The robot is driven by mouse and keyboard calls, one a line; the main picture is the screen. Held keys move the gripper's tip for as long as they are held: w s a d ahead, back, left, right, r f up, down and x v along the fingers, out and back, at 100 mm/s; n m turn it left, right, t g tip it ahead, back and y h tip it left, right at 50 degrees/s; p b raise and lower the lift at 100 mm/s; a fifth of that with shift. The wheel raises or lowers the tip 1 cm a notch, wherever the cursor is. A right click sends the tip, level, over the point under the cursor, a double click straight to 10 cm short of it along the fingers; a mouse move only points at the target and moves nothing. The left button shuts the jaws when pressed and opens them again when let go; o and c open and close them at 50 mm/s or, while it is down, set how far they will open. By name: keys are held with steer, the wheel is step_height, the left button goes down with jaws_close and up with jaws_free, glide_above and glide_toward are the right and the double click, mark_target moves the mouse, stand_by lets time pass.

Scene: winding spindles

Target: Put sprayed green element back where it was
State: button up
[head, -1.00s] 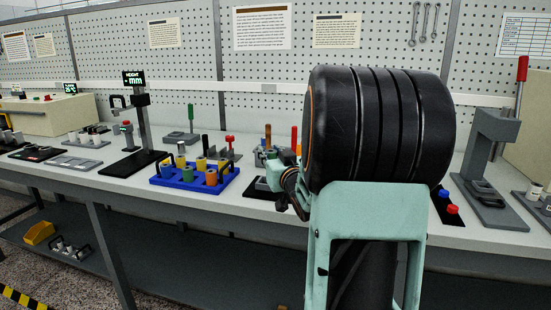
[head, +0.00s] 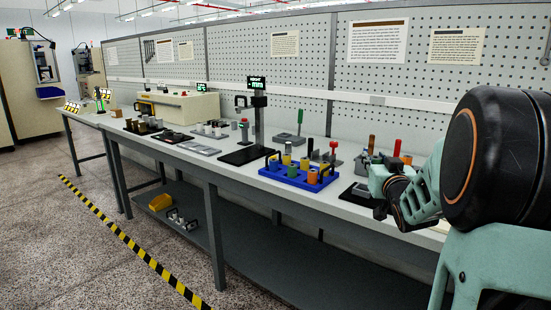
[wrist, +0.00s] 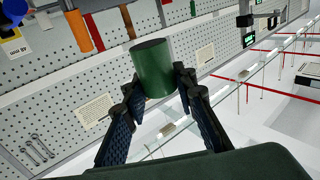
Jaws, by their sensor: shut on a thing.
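The green element (wrist: 153,68), a dark green cylinder with a dark end face, is between the two black fingers of my gripper (wrist: 154,80) in the wrist view. The gripper is shut on it and holds it clear of any surface. In the head view my arm is at the right, and its fingers and the held element cannot be made out. A blue rack (head: 271,173) stands on the bench with several yellow and orange pieces and a smaller-looking green piece (head: 292,171) in it.
The long grey bench (head: 345,207) carries a height gauge (head: 258,120), grey trays (head: 198,147), a beige machine (head: 180,107) and coloured-handled tools. A pegboard wall stands behind. Floor in front is open, with a yellow-black stripe (head: 130,243).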

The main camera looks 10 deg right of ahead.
steer(key=s+a+f+n+y, duration=0.1)
steer(key=a+f+y, duration=0.1)
steer(key=a+f, duration=0.6)
steer(key=a+f+n+y, duration=0.1)
steer(key=a+f, duration=0.2)
steer(key=a, duration=0.8)
steer(key=s+a+f+n+y, duration=0.1)
steer(key=a+f+y, duration=0.1)
steer(key=a+f, duration=0.6)
step_height(320, 180, up, 29)
steer(key=a+p, duration=0.1)
steer(key=p, duration=2.5)
steer(key=shift+a+f+t, duration=0.15)
steer(key=shift+a+t, duration=0.15)
steer(key=shift+a, duration=0.05)
steer(key=shift+d, duration=0.1)
steer(key=d+f+m+h+b, duration=0.1)
steer(key=d+f+b, duration=0.2)
steer(key=d+b, duration=0.5)
steer(key=w+d+f+m+h+b, duration=0.1)
steer(key=d+f+h+b, duration=0.1)
steer(key=d+b, duration=0.7)
steer(key=w+d+f+h+b, duration=0.1)
steer(key=d+f+b, duration=0.4)
steer(key=d+b, duration=0.3)
steer(key=shift+w+d+m+h+b, duration=0.1)
steer(key=shift+d+m+h+b, duration=0.25)
steer(key=shift+d, duration=1.05)
steer(key=shift+d+r, duration=0.15)
steer(key=shift+d, duration=0.25)
